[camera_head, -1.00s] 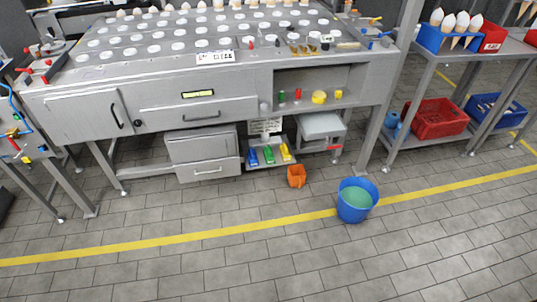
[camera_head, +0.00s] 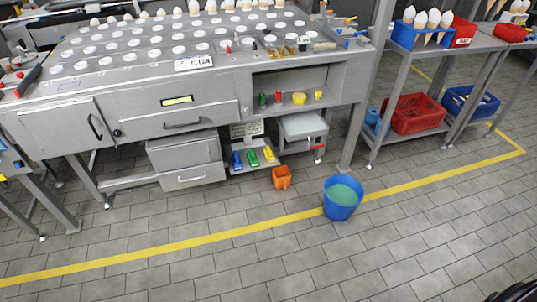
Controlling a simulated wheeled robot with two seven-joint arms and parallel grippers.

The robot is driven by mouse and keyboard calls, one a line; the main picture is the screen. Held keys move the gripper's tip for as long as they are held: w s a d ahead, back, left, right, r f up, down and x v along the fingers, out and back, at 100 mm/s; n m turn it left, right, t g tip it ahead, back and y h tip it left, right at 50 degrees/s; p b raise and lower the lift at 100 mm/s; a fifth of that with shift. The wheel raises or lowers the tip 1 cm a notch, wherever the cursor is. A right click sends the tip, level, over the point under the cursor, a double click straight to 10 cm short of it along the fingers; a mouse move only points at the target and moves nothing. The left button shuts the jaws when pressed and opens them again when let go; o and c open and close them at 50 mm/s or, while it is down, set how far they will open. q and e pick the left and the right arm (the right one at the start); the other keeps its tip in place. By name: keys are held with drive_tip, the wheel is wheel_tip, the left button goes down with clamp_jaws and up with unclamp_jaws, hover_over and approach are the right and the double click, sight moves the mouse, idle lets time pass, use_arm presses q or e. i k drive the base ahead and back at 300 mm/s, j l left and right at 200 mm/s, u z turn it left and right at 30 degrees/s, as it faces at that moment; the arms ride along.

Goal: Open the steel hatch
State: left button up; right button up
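The steel machine (camera_head: 215,85) has a square steel hatch door (camera_head: 62,128) on the left of its front, with a dark curved handle (camera_head: 95,127) near its right edge. The door looks shut and flush with the front. A small round black knob (camera_head: 117,133) sits just right of it. Neither of my grippers shows. A dark curved piece at the bottom right corner may be part of my arm; I cannot tell.
A wide drawer (camera_head: 180,115) and an open shelf with small bottles lie right of the hatch. Below are a steel cabinet (camera_head: 184,152) and a grey box (camera_head: 302,126). An orange container (camera_head: 282,178) and a blue bucket (camera_head: 342,198) stand on the floor. The front floor is clear.

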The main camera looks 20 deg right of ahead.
sight(202, 152)
drive_tip(key=i+j+u, duration=0.15)
drive_tip(key=i+j, duration=0.15)
drive_tip(key=i+j+u, duration=0.1)
drive_tip(key=i+j, duration=0.15)
drive_tip(key=i, duration=0.3)
